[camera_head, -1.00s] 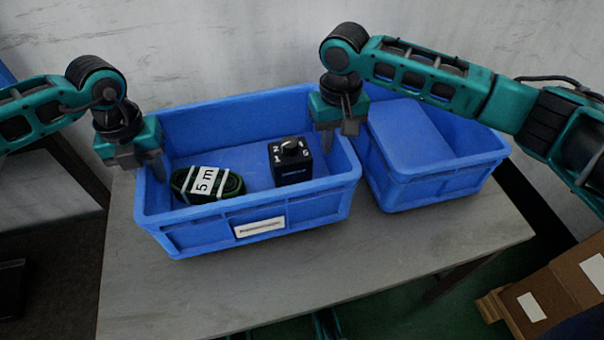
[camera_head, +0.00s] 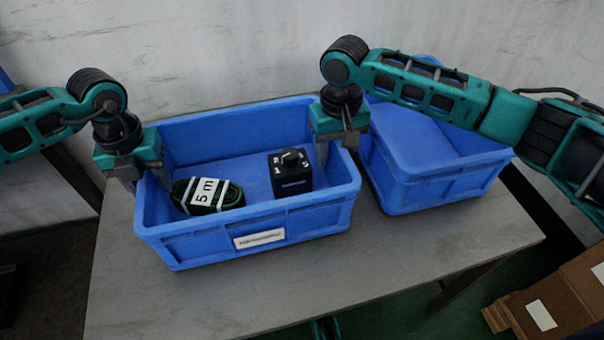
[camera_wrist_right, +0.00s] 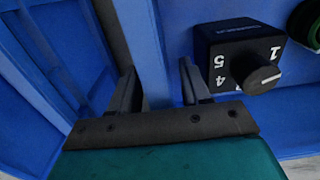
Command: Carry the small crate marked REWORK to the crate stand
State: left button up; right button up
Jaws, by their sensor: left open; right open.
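A blue crate (camera_head: 190,247) stands on a grey table. Its white front label (camera_head: 260,239) is too small to read. In it lie a dark green coil (camera_head: 228,197) with a "5 m" tag and a black box with a dial (camera_head: 292,182). My left gripper (camera_head: 147,178) is open at the crate's left wall, one finger outside and one inside. My right gripper (camera_head: 337,148) is open at the right wall; in the right wrist view its fingers (camera_wrist_right: 160,88) stand on either side of the blue rim. I cannot tell whether they touch it. No crate stand is identifiable.
A second blue crate (camera_head: 450,178) stands close on the right, partly behind my right arm. The table (camera_head: 200,305) is bare in front. A pale wall (camera_head: 220,50) is behind. A brown cardboard box (camera_head: 555,300) is at the lower right.

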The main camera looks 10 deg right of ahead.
pick_arm(q)
notch_tip(320, 180, up, 12)
jog(key=shift+f, duration=0.15)
pick_arm(e)
jog(key=shift+a, duration=0.1)
jog(key=shift+r, duration=0.2)
notch_tip(320, 180, up, 12)
jog(key=shift+f, duration=0.2)
dwell(0.6)
